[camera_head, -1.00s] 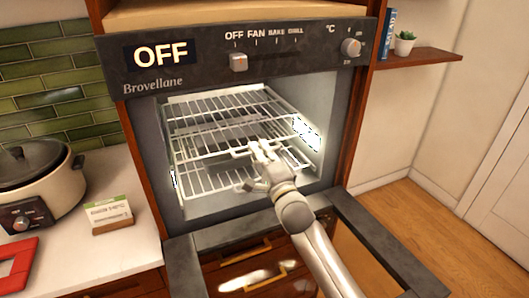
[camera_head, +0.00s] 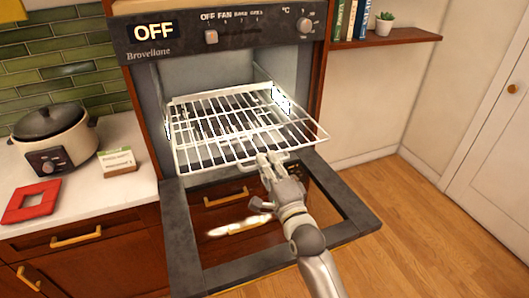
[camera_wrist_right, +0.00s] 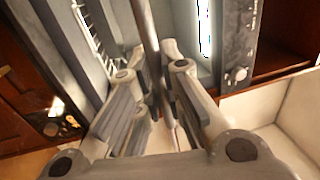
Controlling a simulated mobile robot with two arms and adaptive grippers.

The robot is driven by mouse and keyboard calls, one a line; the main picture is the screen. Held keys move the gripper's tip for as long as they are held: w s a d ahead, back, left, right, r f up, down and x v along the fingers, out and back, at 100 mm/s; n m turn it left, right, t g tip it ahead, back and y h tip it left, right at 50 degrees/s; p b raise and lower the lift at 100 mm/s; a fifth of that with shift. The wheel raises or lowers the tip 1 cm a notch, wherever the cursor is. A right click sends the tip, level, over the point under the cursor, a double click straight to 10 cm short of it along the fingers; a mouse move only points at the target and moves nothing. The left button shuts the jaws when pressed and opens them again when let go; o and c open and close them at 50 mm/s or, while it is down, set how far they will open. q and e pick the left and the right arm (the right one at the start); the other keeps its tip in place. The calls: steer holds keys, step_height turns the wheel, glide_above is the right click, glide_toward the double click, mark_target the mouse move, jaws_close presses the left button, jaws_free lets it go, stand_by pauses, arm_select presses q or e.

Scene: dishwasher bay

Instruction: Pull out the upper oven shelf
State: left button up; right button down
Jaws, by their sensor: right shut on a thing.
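The upper oven shelf (camera_head: 225,122) is a white wire rack. It sticks out of the oven (camera_head: 205,75) over the open, lowered door (camera_head: 345,200). My right gripper (camera_head: 268,162) is at the middle of the shelf's front edge, shut on its front bar. In the right wrist view a bar (camera_wrist_right: 146,35) runs between the fingers of my right gripper (camera_wrist_right: 148,85). The lower shelf is mostly hidden beneath the upper one. My left gripper is not in view.
A cooker (camera_head: 52,135), a small card stand (camera_head: 117,162) and a red square frame (camera_head: 32,200) are on the counter at the left. A wall shelf (camera_head: 385,40) with books and a plant is at the right. The floor (camera_head: 425,225) at the right is clear.

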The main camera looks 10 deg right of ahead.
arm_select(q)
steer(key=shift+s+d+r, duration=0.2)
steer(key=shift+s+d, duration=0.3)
arm_select(e)
steer(key=shift+v, duration=0.9)
steer(key=shift+r, duration=0.15)
steer(key=c, duration=1.6)
jaws_free()
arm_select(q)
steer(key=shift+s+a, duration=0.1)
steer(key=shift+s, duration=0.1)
arm_select(e)
steer(key=shift+o, duration=0.2)
